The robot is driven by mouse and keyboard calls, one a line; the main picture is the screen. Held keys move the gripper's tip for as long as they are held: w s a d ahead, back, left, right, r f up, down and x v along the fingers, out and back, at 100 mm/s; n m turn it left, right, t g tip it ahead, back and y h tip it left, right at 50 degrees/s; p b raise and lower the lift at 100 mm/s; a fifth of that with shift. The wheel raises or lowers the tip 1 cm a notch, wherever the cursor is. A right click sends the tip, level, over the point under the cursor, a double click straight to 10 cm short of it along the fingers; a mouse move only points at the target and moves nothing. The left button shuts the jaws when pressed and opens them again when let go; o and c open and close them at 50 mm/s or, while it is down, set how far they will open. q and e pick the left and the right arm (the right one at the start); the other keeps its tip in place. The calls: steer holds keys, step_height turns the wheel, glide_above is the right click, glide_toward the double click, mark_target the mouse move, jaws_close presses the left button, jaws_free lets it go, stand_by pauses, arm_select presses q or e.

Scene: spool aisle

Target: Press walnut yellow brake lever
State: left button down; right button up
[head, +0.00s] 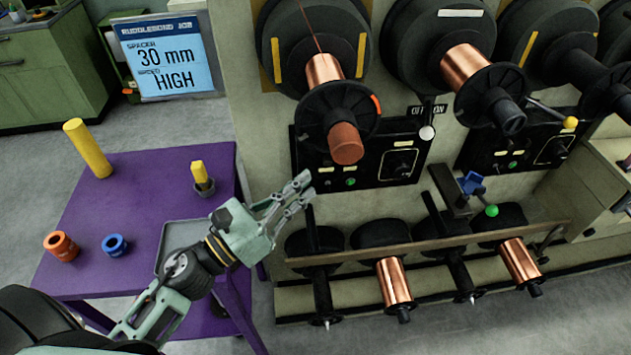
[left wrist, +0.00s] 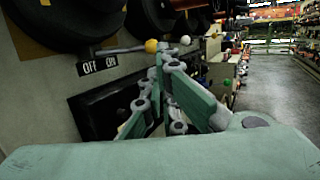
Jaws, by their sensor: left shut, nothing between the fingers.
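A lever with a yellow ball knob (head: 570,122) sticks out by the right-hand black control panel in the head view. A yellow knob (left wrist: 150,46) on a rod by an OFF/ON label also shows in the left wrist view, close to the fingertips in the picture; I cannot tell the gap. A white ball knob (head: 427,132) hangs by the left panel. My left gripper (head: 303,188) is shut and empty, in front of the machine, left of and below the left panel and well left of the yellow knob in the head view. My right gripper is out of view.
A purple table (head: 135,185) with a grey tray, yellow cylinders and two rings stands left. Large black spools (head: 320,45) with copper overhang the panels. A lower rack (head: 430,246) holds several spools. A green ball (head: 491,211) sits above it. Floor is free at bottom right.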

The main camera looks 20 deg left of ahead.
arm_select(q)
steer(key=v, duration=0.2)
steer(key=b+v, duration=0.1)
steer(key=shift+s+r, duration=0.15)
steer(key=shift+s, duration=0.35)
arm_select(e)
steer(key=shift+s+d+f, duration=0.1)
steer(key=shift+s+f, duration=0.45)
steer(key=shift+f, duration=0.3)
